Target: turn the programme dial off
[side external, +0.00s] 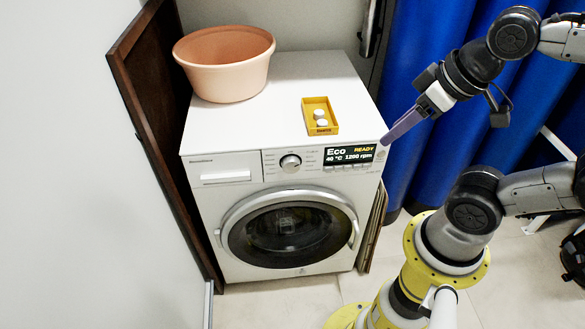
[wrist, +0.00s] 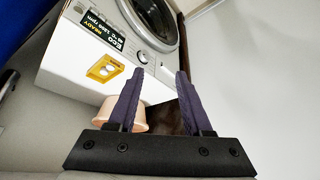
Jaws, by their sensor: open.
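The programme dial (side external: 290,163) is a round silver knob on the upper front panel of a white washing machine (side external: 250,120). It sits left of the display (side external: 350,156), which reads Eco, READY, 40 °C and 1200 rpm. In the wrist view the dial (wrist: 143,57) shows just beyond the fingertips. My gripper (side external: 388,141) has long purple fingers and is near the machine's right front corner in the side view, apart from the dial. In the wrist view my gripper (wrist: 160,72) is open, with nothing between its fingers.
A pink basin (side external: 225,75) and a yellow tray (side external: 320,128) holding white tablets stand on the machine's top. The round door (side external: 288,235) is shut. A brown wooden panel (side external: 160,130) stands at the left, a blue curtain (side external: 420,60) at the right. Space before the panel is clear.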

